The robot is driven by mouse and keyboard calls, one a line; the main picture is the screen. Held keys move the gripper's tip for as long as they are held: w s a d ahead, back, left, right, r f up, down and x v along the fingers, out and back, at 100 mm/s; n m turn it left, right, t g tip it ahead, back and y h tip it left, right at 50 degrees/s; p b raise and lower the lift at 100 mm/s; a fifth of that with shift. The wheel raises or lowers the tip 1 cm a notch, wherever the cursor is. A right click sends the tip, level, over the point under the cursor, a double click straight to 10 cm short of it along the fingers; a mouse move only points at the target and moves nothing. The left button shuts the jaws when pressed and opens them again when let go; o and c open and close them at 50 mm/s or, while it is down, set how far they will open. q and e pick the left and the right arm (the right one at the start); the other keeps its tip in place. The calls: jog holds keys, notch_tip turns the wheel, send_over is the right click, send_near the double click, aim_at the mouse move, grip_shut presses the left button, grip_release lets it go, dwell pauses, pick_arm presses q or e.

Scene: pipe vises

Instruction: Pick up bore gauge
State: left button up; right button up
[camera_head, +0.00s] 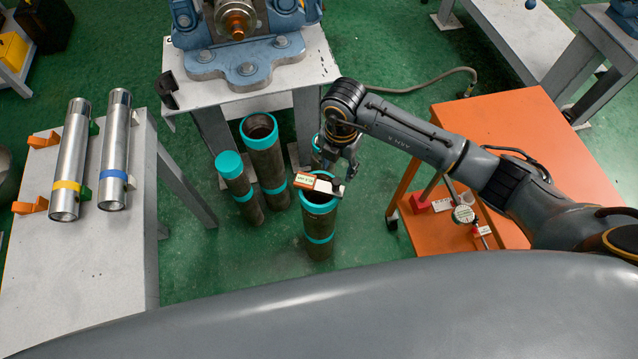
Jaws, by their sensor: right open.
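A small orange-and-white labelled piece (308,181) shows just below the gripper, over a teal-rimmed pipe. I cannot tell whether it touches the gripper or rests on the rim. My left gripper is out of view.
Several dark teal-banded pipes (265,150) stand on the green floor. A blue vise (247,62) sits on a bench at the back. Two silver tubes (117,150) lie on the grey left table (100,265).

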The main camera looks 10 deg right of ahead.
aim_at(336, 181)
notch_tip(336, 181, down, 7)
jog(key=shift+s+a+f, duration=0.1)
jog(key=shift+s+f, duration=0.05)
jog(key=shift+f, duration=0.05)
grip_shut()
dwell(0.4)
